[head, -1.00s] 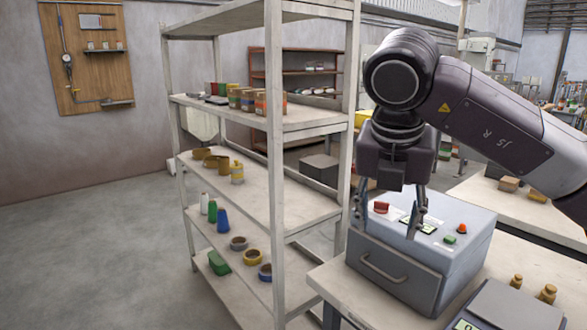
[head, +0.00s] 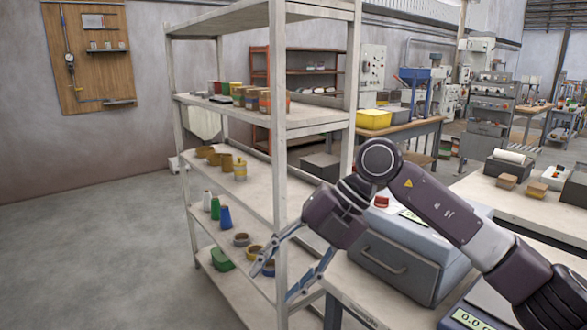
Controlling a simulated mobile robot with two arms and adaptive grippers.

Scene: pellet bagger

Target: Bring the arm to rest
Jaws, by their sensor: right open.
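My right arm comes in from the lower right of the head view and reaches left across the front of the grey-blue machine. My right gripper (head: 283,272) is open and its jaws hold nothing that I can see. It points down and to the left, in front of the lower right part of the shelf rack (head: 281,180). One finger overlaps the lower shelf in the picture; I cannot tell whether it touches the rack. My left gripper is not in view.
The grey-blue machine (head: 395,266) with a red button stands on the right bench, partly behind my arm. A scale (head: 468,320) is at the bottom right. Tape rolls (head: 241,239), bottles (head: 225,217) and a green block (head: 221,260) sit on the lower shelves. Open floor lies left.

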